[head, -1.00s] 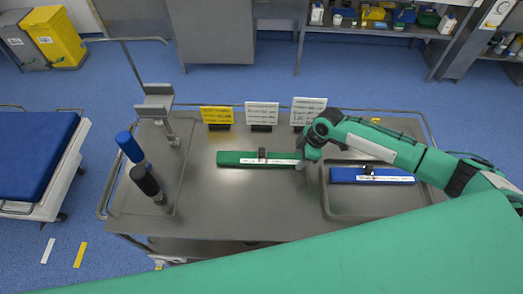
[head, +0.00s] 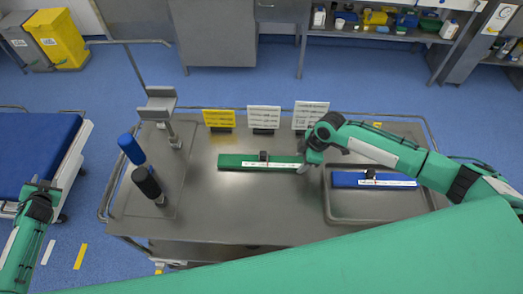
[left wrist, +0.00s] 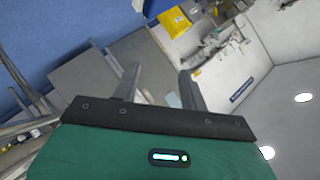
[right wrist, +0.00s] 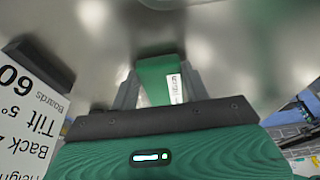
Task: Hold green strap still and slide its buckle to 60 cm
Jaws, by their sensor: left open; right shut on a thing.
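The green strap (head: 236,161) lies flat on the metal table, with a white scale strip along its front edge. Its dark buckle (head: 263,156) stands near the middle of the strap. My right gripper (head: 306,164) is shut on the strap's right end; in the right wrist view the green strap (right wrist: 158,82) runs between the fingers. My left gripper (head: 40,193) is open and empty, at the far left and away from the strap. The left wrist view shows its two spread fingers (left wrist: 158,88) with nothing between them.
A blue strap (head: 350,179) lies in a tray (head: 345,214) at the right. Three cards, one a yellow card (head: 218,118), stand behind the green strap. A blue cylinder (head: 130,147) and a black cylinder (head: 147,183) stand at the table's left. The table front is clear.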

